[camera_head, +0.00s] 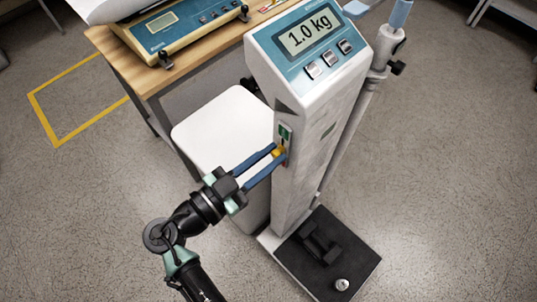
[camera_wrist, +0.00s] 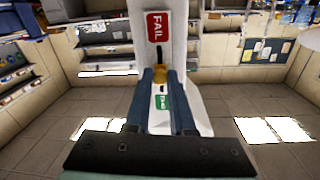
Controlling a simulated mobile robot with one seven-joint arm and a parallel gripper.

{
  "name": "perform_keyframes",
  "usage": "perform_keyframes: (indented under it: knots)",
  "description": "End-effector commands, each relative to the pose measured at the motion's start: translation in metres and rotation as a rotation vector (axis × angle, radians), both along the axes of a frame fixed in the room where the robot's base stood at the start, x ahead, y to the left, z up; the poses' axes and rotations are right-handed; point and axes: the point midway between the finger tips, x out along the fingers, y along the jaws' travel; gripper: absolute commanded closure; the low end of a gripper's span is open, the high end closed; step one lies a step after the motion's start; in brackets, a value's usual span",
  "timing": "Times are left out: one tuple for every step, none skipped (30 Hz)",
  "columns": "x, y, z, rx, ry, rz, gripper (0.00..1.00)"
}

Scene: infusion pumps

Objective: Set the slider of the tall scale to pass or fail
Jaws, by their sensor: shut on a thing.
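The tall scale (camera_head: 312,170) is a white column with a blue head panel that reads 1.0 kg. On its left side is a slider slot with a green mark (camera_head: 285,132) at the upper end. The wrist view shows a red FAIL label (camera_wrist: 158,26) at one end and a green label (camera_wrist: 161,102) at the other. The yellow slider knob (camera_wrist: 159,74) sits in the slot between the two labels, apart from both. My gripper (camera_head: 277,154) has its blue fingers shut on the knob, one on each side. The fingers partly hide the slot's lower end and the red mark in the head view.
The scale's black platform (camera_head: 355,272) holds a dark dumbbell-shaped weight (camera_head: 320,246) and a small metal weight (camera_head: 342,284). A white-topped stand (camera_head: 215,125) is close behind my gripper. A wooden table (camera_head: 105,45) with another scale (camera_head: 170,24) is at upper left. A pole stands right of the column.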

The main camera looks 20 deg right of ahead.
Motion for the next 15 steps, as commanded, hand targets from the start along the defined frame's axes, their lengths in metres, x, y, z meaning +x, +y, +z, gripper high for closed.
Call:
perform_keyframes:
  knots:
    - [0.0,0.0,0.002,0.0,0.0,-0.001,1.0]
    - [0.0,0.0,0.004,0.0,-0.001,-0.001,1.0]
    - [0.0,0.0,0.008,0.001,-0.002,-0.001,1.0]
    - [0.0,0.0,0.012,0.001,-0.002,-0.001,1.0]
    - [0.0,0.0,0.017,0.001,-0.002,0.0,1.0]
    - [0.0,0.0,0.024,0.001,-0.003,0.0,1.0]
    - [0.0,0.0,0.029,0.001,-0.003,0.0,1.0]
    - [0.0,0.0,0.034,0.001,-0.003,0.0,1.0]
    - [0.0,0.0,0.038,0.001,-0.003,0.0,1.0]
    - [0.0,0.0,0.039,0.0,-0.001,0.0,1.0]
    - [0.0,0.0,0.04,0.0,0.0,0.0,1.0]
    - [0.0,0.0,0.039,-0.001,0.0,0.0,1.0]
    - [0.0,0.0,0.039,-0.001,0.0,0.0,1.0]
    - [0.0,0.0,0.039,-0.002,-0.001,0.0,1.0]
    - [0.0,0.0,0.039,-0.003,-0.002,0.0,1.0]
